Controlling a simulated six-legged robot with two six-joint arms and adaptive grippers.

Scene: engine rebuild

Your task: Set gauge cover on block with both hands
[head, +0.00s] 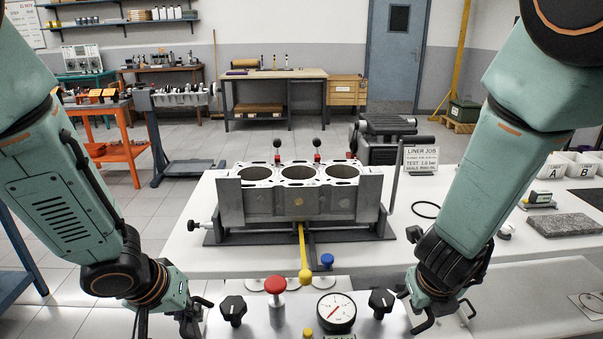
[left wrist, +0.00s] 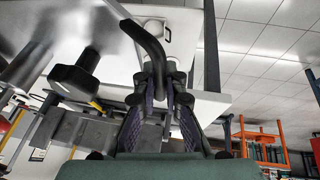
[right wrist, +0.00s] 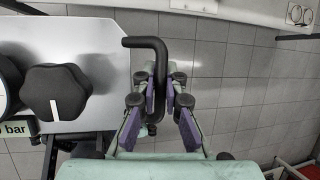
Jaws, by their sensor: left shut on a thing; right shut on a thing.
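The gauge cover (head: 254,318) is a light grey plate at the bottom middle of the head view, with black knobs and a round dial gauge (head: 336,312). My left gripper (head: 190,312) is shut on the cover's left handle, a bent black bar (left wrist: 152,45) in the left wrist view. My right gripper (head: 428,305) is shut on the right handle, a black bar (right wrist: 158,70) in the right wrist view. The engine block (head: 298,200), grey with three open bores, stands upright beyond the cover, apart from it in the head view. The cover's lower edge is out of frame.
The block sits in a dark fixture on a white table (head: 450,225). A yellow-knobbed lever (head: 304,275) and a blue knob (head: 327,260) show between block and cover. A black ring (head: 426,210), a sign (head: 421,160) and a granite slab (head: 563,225) lie to the right.

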